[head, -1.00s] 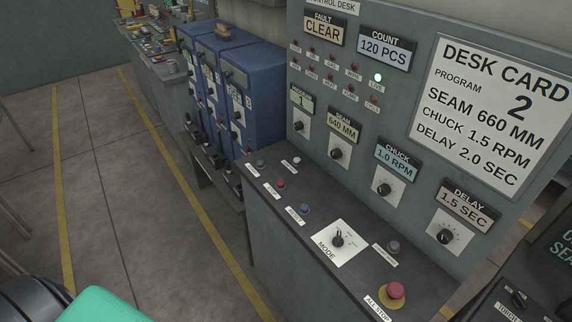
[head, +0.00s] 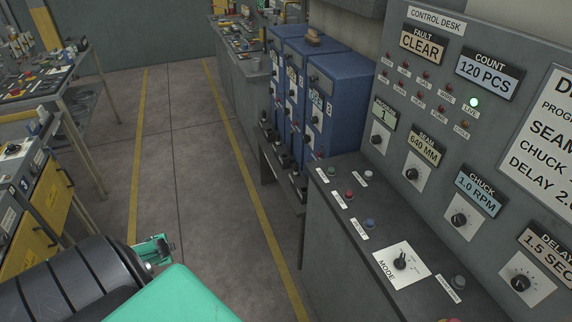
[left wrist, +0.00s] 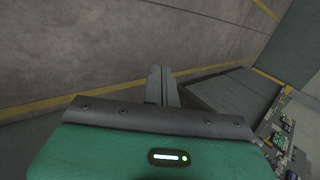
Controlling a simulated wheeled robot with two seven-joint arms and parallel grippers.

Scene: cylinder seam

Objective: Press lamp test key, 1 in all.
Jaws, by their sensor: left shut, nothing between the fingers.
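The control desk (head: 330,215) stands at the right in the head view. Its sloping top carries a green key (head: 332,171), a red key (head: 349,195), a blue key (head: 369,223), a white key (head: 368,175) and a grey key (head: 459,282). Their small labels are too blurred to read, so I cannot tell which is the lamp test key. My left gripper (head: 170,246) is low at the left of the head view, over the floor, well apart from the desk. In the left wrist view its fingers (left wrist: 162,86) are shut and empty. My right gripper is not in view.
A mode knob (head: 400,261) sits on the desk top, before the upright panel with rotary knobs. A live lamp (head: 474,102) glows green. Blue cabinets (head: 335,95) stand beyond the desk. A yellow-fronted unit (head: 52,195) is at left. The marked floor lane (head: 190,160) is clear.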

